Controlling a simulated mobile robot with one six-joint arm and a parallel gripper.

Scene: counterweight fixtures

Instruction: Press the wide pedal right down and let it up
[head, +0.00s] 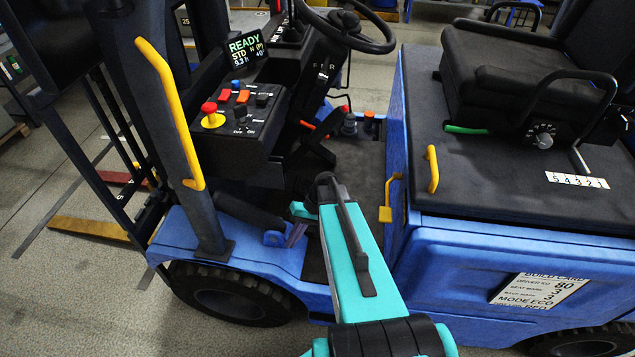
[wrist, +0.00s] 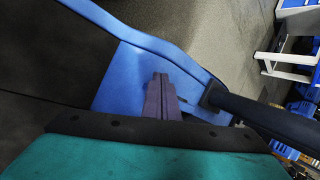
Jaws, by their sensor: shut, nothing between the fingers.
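My gripper (head: 293,238) is shut and empty, low at the entry side of the blue forklift, by the edge of the dark footwell floor (head: 362,160). In the wrist view its purple-grey closed fingers (wrist: 163,98) lie in front of a blue body panel (wrist: 125,72). A dark angled plate (head: 317,152) sits in the footwell under the console, partly behind my teal arm; I cannot tell if it is the wide pedal. No pedal shows clearly in the wrist view.
A black post (head: 208,215) with a yellow grab handle (head: 172,105) stands left of my gripper. The control console (head: 235,125) and steering wheel (head: 345,22) overhang the footwell.

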